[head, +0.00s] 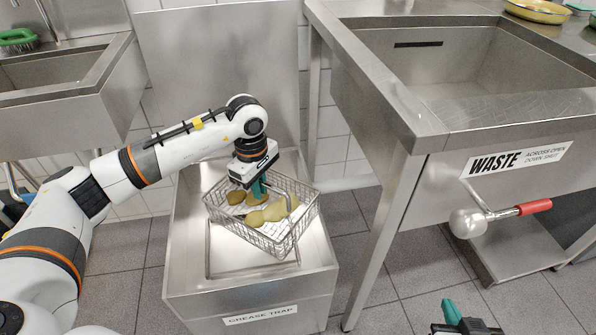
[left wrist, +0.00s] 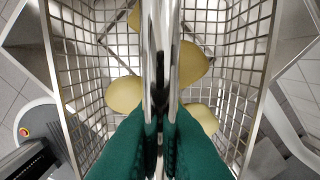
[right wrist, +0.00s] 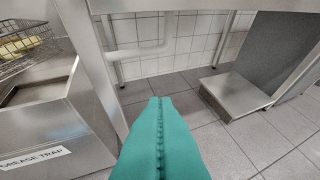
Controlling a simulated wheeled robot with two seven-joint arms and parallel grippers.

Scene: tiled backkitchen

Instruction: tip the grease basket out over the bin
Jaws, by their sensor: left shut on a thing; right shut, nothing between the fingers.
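My left gripper (head: 258,188) is shut on the basket's handle (left wrist: 161,60), which runs between the green fingers in the left wrist view. I cannot tell whether the basket touches the trap. Part of the basket (right wrist: 22,50) shows in the right wrist view, above the trap. My right gripper (head: 452,312) is shut and empty at the bottom edge of the head view. I cannot make out a bin.
A steel sink bench (head: 400,170) stands right of the trap, with a WASTE label (head: 515,160) and a red-handled lever valve (head: 500,215). Another sink (head: 75,100) is at the left. Tiled floor (head: 385,270) is clear between the trap and the bench's low shelf.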

